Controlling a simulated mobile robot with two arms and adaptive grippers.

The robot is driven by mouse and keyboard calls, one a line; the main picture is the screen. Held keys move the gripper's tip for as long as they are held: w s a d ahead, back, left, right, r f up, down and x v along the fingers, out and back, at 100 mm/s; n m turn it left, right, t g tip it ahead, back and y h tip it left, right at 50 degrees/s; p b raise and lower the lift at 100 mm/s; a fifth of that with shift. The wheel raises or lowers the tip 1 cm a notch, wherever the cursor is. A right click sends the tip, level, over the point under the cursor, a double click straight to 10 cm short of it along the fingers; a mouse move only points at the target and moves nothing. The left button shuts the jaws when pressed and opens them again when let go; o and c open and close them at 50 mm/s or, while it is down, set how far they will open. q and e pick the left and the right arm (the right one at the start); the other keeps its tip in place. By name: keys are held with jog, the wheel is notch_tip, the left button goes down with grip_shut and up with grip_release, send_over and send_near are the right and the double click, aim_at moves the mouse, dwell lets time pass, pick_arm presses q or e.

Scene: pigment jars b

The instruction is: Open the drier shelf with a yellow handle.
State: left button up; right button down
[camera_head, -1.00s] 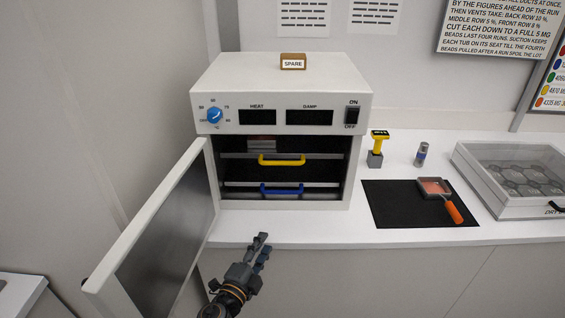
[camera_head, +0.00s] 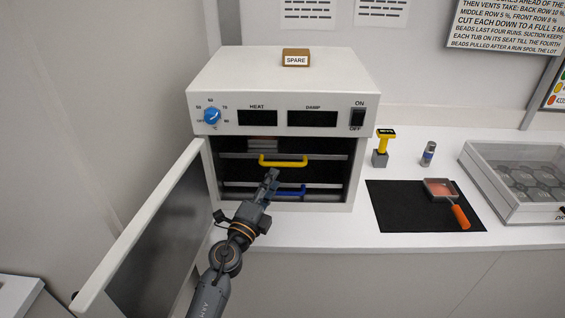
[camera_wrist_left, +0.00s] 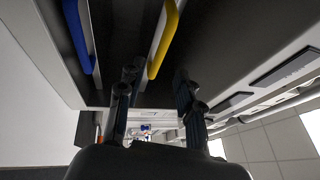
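The white drier (camera_head: 270,85) stands on the counter with its door (camera_head: 150,235) swung open to the left. Inside, the upper shelf has a yellow handle (camera_head: 283,161) and the lower shelf has a blue handle (camera_head: 291,192). My left gripper (camera_head: 271,178) is at the drier's front, just below the yellow handle, and covers the left part of the blue one. In the left wrist view its two fingers (camera_wrist_left: 157,85) are apart, with the yellow handle (camera_wrist_left: 166,38) just beyond them and the blue handle (camera_wrist_left: 78,37) off to the left. Nothing is between the fingertips. My right gripper is not in view.
A dark mat (camera_head: 420,218) holds a pan with an orange handle (camera_head: 461,217). A yellow-topped tool (camera_head: 384,140), a small vial (camera_head: 428,154) and a clear-lidded box (camera_head: 525,180) stand to the right. A SPARE block (camera_head: 296,58) sits on the drier.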

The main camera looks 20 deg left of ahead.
aim_at(283, 165)
pick_arm(q)
jog(key=x, duration=0.7)
jog(key=shift+w, duration=0.15)
jog(key=shift+d, duration=0.1)
grip_shut()
